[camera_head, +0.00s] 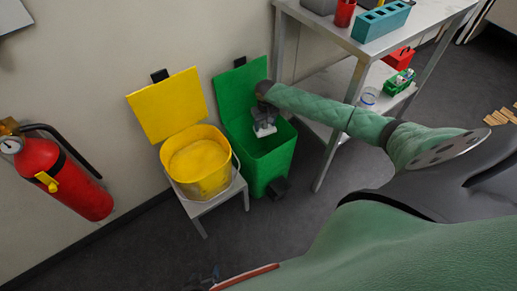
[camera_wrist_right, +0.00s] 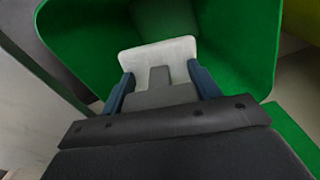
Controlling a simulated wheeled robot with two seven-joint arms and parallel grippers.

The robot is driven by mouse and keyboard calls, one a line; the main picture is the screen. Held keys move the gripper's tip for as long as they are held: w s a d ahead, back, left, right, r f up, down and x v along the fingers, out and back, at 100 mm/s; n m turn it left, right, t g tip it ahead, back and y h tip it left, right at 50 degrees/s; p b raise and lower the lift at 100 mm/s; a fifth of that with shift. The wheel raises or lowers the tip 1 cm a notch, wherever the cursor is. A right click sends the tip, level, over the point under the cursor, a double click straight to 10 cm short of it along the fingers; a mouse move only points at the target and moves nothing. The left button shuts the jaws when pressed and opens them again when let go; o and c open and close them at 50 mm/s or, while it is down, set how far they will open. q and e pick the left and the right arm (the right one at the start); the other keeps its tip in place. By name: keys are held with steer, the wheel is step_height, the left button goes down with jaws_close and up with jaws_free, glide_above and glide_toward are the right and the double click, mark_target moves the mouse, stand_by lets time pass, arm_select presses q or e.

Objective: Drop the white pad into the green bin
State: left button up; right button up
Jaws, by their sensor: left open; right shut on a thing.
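The white pad (camera_wrist_right: 158,54) is held between the two blue fingers of my right gripper (camera_wrist_right: 160,82) in the right wrist view. In the head view my right gripper (camera_head: 264,123) is over the open mouth of the green bin (camera_head: 262,167), with the pad (camera_head: 264,131) at its tip, partly hidden by the gripper. The bin's walls (camera_wrist_right: 235,45) surround the pad in the wrist view. The bin's green lid stands raised against the wall. My left gripper (camera_head: 206,278) shows only as a small dark part at the bottom edge, open, far from the bin.
A yellow bin (camera_head: 205,180) with its lid up stands on a small stool left of the green bin. A metal table (camera_head: 325,30) with a lower shelf is on the right. A red fire extinguisher (camera_head: 65,180) hangs at the left. The floor in front is clear.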

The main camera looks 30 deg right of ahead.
steer(key=o, duration=1)
steer(key=shift+o, duration=0.2)
steer(key=shift+r, duration=3.9)
